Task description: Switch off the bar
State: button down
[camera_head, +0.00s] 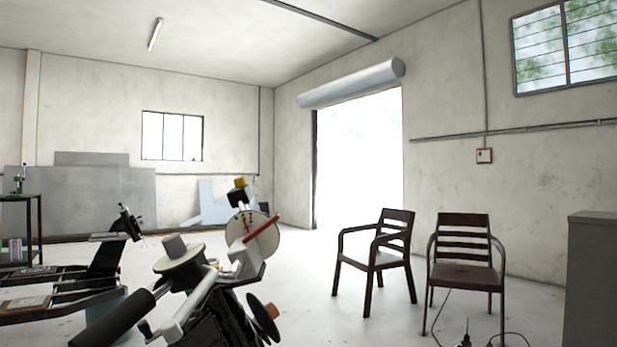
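No part is clearly recognisable as the bar. A machine (196,290) with a black cylinder, grey discs and metal levers stands in the lower middle foreground, cut off by the bottom edge. At its upper right is a pale round disc (266,242) with a red strip across it, under a yellow-topped black part (238,190). A long thin lamp (155,34) hangs from the ceiling at upper left. A small square box (484,156) with a reddish mark is on the right wall below a vertical conduit. My gripper is not in view.
Two dark chairs (375,255) (466,262) stand at right, with a cable and a small dark object (465,337) on the floor in front. A grey cabinet (592,280) is at the right edge. A black-framed bench (50,290) is at left. Floor before the bright doorway (358,160) is clear.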

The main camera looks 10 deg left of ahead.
aim_at(240, 181)
jog(key=z, duration=0.15)
jog(key=i, duration=0.65)
jog(key=u, duration=0.65)
jog(key=i, duration=0.4)
jog(key=u, duration=0.55)
